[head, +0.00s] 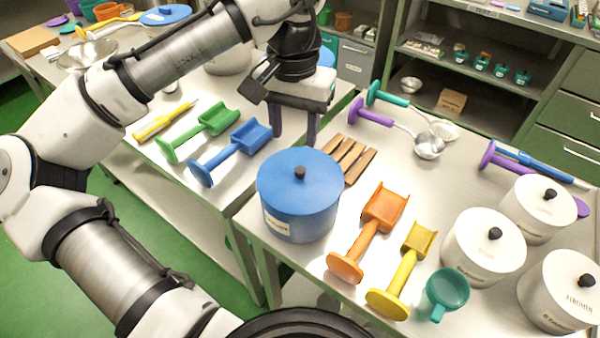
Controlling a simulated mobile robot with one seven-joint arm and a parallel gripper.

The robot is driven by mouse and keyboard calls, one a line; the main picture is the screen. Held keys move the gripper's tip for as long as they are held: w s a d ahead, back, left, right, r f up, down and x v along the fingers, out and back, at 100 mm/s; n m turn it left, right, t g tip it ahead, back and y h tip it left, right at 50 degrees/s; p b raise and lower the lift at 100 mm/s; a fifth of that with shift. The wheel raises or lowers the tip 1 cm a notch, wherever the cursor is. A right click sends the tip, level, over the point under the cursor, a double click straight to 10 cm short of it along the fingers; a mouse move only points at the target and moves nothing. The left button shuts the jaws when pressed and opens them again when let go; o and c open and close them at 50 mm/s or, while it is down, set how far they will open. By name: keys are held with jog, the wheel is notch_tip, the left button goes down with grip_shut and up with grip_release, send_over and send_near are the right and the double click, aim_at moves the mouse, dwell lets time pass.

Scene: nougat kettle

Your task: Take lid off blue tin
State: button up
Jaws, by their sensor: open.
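The blue tin (296,222) stands upright near the left edge of the right-hand steel table. Its flat blue lid (318,187) is on, with a small black knob (300,172) at the centre. A pale label shows low on the tin's front left side. My gripper (293,138) is just behind the tin in the picture, pointing down, with its two dark fingers apart. It is open and empty. It does not appear to touch the lid; its exact height above the table is hard to tell.
Brown wooden pieces (348,158) lie right behind the tin. An orange scoop (370,232) and a yellow scoop (403,270) lie to its right, with a teal cup (446,290) and white lidded tins (484,246) beyond. A blue scoop (230,152) lies on the left table.

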aim_at(300, 170)
notch_tip(300, 170, down, 3)
jog(key=shift+f, duration=0.2)
jog(key=shift+d+f+p, duration=0.25)
jog(key=shift+f+p, duration=0.2)
jog(key=shift+f, duration=0.9)
jog(key=shift+d+f+p, duration=0.2)
jog(key=shift+f+p, duration=0.25)
jog(key=shift+f, duration=0.9)
jog(key=shift+c, duration=0.3)
grip_shut()
